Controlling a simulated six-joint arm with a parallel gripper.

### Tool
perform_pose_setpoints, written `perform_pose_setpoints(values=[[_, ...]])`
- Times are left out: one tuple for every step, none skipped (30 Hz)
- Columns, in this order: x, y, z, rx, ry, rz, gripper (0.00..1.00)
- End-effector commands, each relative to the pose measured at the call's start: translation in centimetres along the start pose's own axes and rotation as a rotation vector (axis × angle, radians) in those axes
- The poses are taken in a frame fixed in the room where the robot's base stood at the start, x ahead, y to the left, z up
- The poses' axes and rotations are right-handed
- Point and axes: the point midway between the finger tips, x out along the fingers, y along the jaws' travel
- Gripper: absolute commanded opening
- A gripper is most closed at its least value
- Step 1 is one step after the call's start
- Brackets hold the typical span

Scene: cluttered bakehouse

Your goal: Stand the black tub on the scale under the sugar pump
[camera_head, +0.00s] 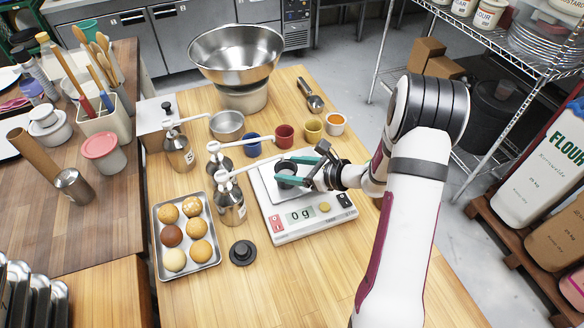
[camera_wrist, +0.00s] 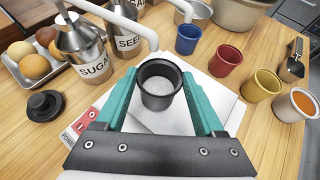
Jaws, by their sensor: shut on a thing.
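My gripper (camera_wrist: 159,77) is shut on the black tub (camera_wrist: 160,98), with one teal finger on each side. The tub is upright and open, and its inside looks pale at the bottom. In the head view the tub (camera_head: 286,170) is over the plate of the white scale (camera_head: 318,217), whose display reads 0 g. I cannot tell whether its base touches the plate. The sugar pump (camera_wrist: 91,62), a steel bottle labelled SUGAR, stands left of the scale; it also shows in the head view (camera_head: 231,207). Its white spout (camera_wrist: 128,30) ends near the tub's far left rim.
The seeds pump (camera_wrist: 130,40) and another pump (camera_head: 179,152) stand beyond. Blue (camera_head: 253,145), red (camera_head: 284,136) and yellow (camera_head: 313,129) cups stand behind the scale. A bun tray (camera_head: 186,269) and a black knobbed lid (camera_head: 242,253) lie left. The front right counter is clear.

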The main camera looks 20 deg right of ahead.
Motion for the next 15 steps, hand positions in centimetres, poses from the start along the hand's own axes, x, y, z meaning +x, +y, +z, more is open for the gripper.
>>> perform_pose_setpoints(values=[[-0.03, -0.02, 0.03, 0.000, 0.000, 0.000, 0.15], [-0.03, -0.02, 0.03, -0.001, 0.000, 0.000, 0.15], [-0.04, -0.02, 0.03, -0.001, 0.000, 0.000, 0.15], [-0.04, -0.02, 0.02, -0.001, 0.000, 0.000, 0.15], [-0.02, -0.01, -0.03, 0.000, 0.000, 0.000, 0.15], [0.04, -0.01, -0.14, 0.000, 0.000, 0.000, 0.15], [0.08, -0.01, -0.23, 0.001, 0.000, 0.000, 0.15], [0.08, -0.02, -0.23, 0.000, 0.000, 0.000, 0.74], [0.07, -0.02, -0.21, 0.000, 0.000, 0.000, 0.81], [0.07, -0.02, -0.21, 0.000, 0.000, 0.000, 0.87], [0.07, -0.02, -0.21, 0.000, 0.000, 0.000, 0.92], [0.06, -0.02, -0.21, 0.000, 0.000, 0.000, 0.99], [0.06, -0.02, -0.21, -0.001, 0.000, 0.000, 1.00], [0.06, -0.02, -0.21, 0.000, 0.000, 0.000, 1.00], [0.06, -0.02, -0.21, -0.001, 0.000, 0.000, 1.00]])
